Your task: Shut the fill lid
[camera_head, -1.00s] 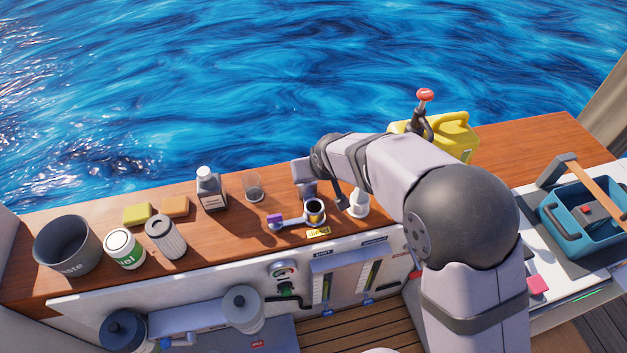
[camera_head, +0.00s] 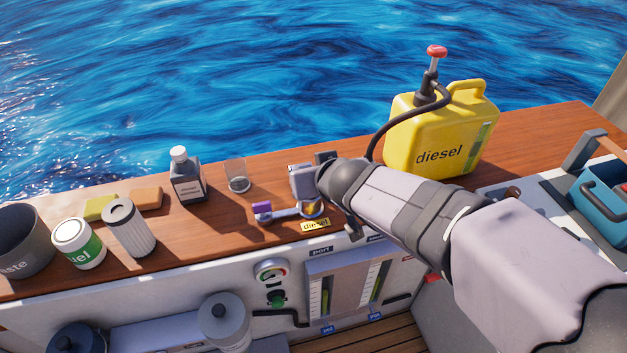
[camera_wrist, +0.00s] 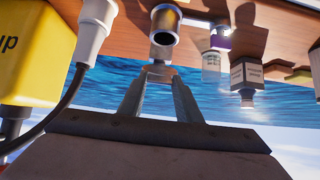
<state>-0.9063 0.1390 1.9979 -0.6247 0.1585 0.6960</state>
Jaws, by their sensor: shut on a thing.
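The fill neck (camera_head: 312,209) is an open metal cup with a brassy inside, behind the yellow diesel label. A flat grey arm with a purple end (camera_head: 262,208) lies to its left; it looks like the swung-open lid, but I cannot be sure. My gripper (camera_wrist: 160,72) is shut just in front of the neck (camera_wrist: 164,38) in the wrist view. A small pale grey piece shows between its fingertips; I cannot tell what it belongs to. The purple end (camera_wrist: 220,36) shows to the right there, clear of the fingers.
A yellow diesel can (camera_head: 440,140) with a red-topped pump stands right. Its hose runs to a white nozzle (camera_wrist: 97,18) beside the neck. A glass (camera_head: 237,176), dark bottle (camera_head: 187,180), sponges and filter (camera_head: 130,230) stand left. Gauges line the front panel.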

